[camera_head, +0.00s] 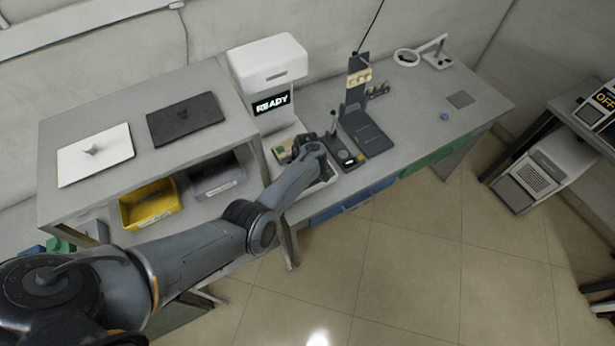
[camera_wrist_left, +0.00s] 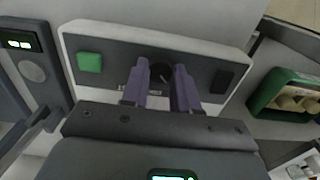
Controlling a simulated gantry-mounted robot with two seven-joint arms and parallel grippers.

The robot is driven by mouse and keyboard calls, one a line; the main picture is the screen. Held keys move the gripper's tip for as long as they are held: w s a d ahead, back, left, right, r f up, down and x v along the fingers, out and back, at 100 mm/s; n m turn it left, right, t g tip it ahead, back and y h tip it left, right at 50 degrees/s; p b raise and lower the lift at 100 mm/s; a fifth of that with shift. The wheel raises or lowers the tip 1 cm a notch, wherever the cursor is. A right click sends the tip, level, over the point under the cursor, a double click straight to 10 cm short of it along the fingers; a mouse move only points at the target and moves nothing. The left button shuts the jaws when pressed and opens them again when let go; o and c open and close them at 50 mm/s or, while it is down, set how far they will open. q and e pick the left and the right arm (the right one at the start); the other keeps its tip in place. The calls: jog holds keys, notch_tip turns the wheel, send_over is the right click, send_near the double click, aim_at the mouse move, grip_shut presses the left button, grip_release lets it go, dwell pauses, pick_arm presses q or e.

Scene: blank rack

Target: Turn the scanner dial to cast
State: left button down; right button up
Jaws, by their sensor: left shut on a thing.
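The white scanner (camera_head: 268,62) stands against the wall at the back of the workbench, and its screen reads READY. In the left wrist view a dark grey control panel (camera_wrist_left: 112,50) with a white rim carries a green button (camera_wrist_left: 89,62) at left, a black dial (camera_wrist_left: 160,69) in the middle and a dark rectangle (camera_wrist_left: 221,80) at right. My left gripper (camera_wrist_left: 162,76) is shut on the dial, with its purple fingers on either side. The dial's markings are too hidden to read. In the head view my left gripper (camera_head: 306,150) hides most of the panel. My right gripper is not in view.
A green-rimmed tray (camera_wrist_left: 268,91) with pale pieces is beside the panel. A dark device (camera_head: 347,158) and a dark stand (camera_head: 357,98) stand right of the scanner. A raised shelf (camera_head: 108,103) with a yellow bin (camera_head: 150,204) is at left. Bench space at right is mostly clear.

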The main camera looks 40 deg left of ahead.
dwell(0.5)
pick_arm(q)
jog(key=c, duration=0.8)
grip_release()
jog(key=shift+c, duration=0.2)
jog(key=shift+r, duration=0.1)
notch_tip(320, 180, up, 11)
jog(key=p, duration=0.4)
jog(key=shift+f, duration=0.2)
